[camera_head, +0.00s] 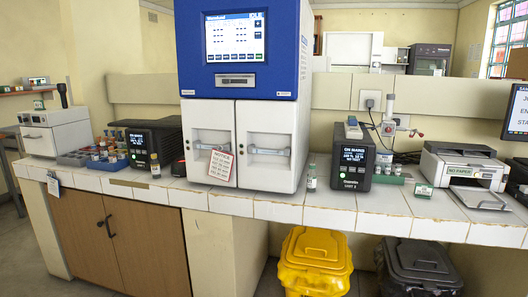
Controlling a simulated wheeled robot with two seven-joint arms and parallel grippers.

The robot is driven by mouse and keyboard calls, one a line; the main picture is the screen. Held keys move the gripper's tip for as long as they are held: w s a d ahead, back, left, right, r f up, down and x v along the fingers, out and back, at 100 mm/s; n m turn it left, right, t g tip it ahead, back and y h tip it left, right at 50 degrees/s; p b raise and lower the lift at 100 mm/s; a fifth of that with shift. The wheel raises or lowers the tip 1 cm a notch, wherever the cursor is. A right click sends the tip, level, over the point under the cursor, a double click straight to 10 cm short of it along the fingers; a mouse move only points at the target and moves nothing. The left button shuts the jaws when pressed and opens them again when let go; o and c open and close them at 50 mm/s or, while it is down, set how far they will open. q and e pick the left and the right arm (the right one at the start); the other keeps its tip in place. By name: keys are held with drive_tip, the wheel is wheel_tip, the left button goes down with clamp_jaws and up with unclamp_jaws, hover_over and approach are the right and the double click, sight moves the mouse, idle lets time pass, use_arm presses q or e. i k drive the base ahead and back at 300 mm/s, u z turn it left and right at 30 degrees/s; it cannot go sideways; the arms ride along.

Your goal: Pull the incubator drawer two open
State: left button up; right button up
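The incubator (266,120) stands on the tiled counter in the middle of the view. Its upper part is blue with a lit screen (235,37). Below are two tall white drawer fronts side by side, a left one (208,116) and a right one (264,117). Each has a recess with a horizontal grey handle: the left handle (207,146) and the right handle (266,151). Both fronts look shut. A tag with red print (220,167) hangs over the lower left front. I cannot read which drawer is number two. Neither gripper is in view.
The white-tiled counter (232,201) runs across the view. A small vial (311,178) and a black device (353,158) stand right of the incubator; another black device (146,141) stands left. A printer (463,166) is further right. Yellow (314,262) and black bins (418,268) stand below.

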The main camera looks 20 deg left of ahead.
sight(266, 130)
drive_tip(key=k, duration=0.65)
drive_tip(key=u, duration=0.9)
drive_tip(key=i, duration=0.9)
drive_tip(key=u, duration=0.85)
drive_tip(key=i, duration=1.15)
drive_tip(key=z, duration=0.35)
